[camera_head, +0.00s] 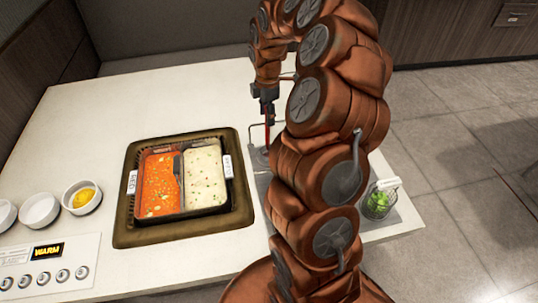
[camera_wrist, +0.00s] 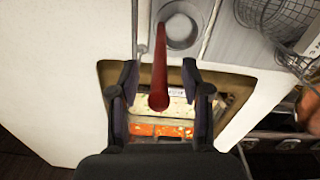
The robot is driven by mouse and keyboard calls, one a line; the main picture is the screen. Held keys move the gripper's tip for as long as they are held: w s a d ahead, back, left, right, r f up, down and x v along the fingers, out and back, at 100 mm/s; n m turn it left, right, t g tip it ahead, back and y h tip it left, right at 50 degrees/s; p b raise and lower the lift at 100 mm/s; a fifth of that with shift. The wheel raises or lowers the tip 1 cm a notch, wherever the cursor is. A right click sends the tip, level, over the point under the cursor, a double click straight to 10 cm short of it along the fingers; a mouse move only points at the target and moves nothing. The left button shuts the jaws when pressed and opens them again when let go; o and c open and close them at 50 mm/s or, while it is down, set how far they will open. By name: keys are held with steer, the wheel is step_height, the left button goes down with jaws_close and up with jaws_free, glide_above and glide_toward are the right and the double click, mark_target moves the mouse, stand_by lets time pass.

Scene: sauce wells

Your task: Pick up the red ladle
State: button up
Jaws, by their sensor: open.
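The red ladle's handle (camera_wrist: 159,65) rises between the spread fingers of my gripper (camera_wrist: 161,84) in the wrist view, its rounded top end towards me. The fingers stand apart on both sides of it, with gaps. In the head view, a thin part of the red handle (camera_head: 267,132) shows just below my gripper (camera_head: 267,97), over a grey stand. The ladle's lower end is mostly hidden by my arm in the head view. A round grey recess or cup (camera_wrist: 180,31) shows near the handle's far end in the wrist view; I cannot tell which.
A black two-well pan (camera_head: 206,212) holds red and white sauces, set in a brown surround (camera_head: 125,233). A wire basket (camera_head: 377,203) with green food stands right of my arm. The back-left counter (camera_head: 150,105) is clear.

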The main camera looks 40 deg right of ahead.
steer(key=shift+f, duration=0.35)
steer(key=shift+r, duration=0.1)
jaws_close()
